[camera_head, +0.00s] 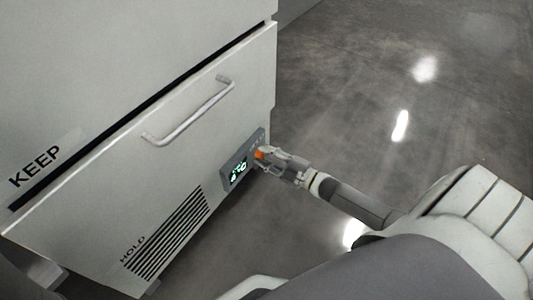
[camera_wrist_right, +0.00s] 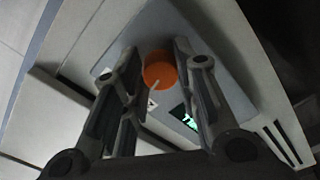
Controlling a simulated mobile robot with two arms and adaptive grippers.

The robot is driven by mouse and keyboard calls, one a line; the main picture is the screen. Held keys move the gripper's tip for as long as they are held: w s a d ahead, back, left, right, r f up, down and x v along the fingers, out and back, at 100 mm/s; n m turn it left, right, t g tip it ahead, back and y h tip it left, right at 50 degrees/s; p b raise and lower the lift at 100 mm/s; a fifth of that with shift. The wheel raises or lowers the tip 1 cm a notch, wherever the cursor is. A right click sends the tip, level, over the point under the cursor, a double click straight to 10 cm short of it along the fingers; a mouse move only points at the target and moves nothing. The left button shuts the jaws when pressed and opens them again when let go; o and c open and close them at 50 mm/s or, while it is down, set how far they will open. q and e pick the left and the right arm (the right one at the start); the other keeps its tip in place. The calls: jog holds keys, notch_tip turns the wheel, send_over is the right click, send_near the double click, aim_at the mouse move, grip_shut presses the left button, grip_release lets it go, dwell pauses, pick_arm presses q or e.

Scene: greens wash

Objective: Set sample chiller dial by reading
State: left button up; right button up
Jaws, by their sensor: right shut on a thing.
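The sample chiller (camera_head: 190,110) is a white cabinet at the left of the head view. A grey control panel (camera_head: 228,181) on its front carries a lit display (camera_head: 238,172) with green-white characters, too small to read surely. The orange dial (camera_head: 260,154) sits at the panel's right end; it also shows in the right wrist view (camera_wrist_right: 159,70), with a pale pointer line. My right gripper (camera_head: 266,155) is shut on the dial, its fingers (camera_wrist_right: 158,75) on either side of it. In the wrist view the display is partly hidden by a finger. My left gripper is not in view.
A bar handle (camera_head: 190,115) sticks out above the panel. A dark vent grille (camera_head: 170,235) and the word HOLD are on the lower front, and KEEP is at the left. The grey floor (camera_head: 400,70) to the right is clear.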

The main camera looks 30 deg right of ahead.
dwell(0.4)
jog(key=o, duration=1)
jog(key=shift+o, duration=0.2)
jog(key=v, duration=1.2)
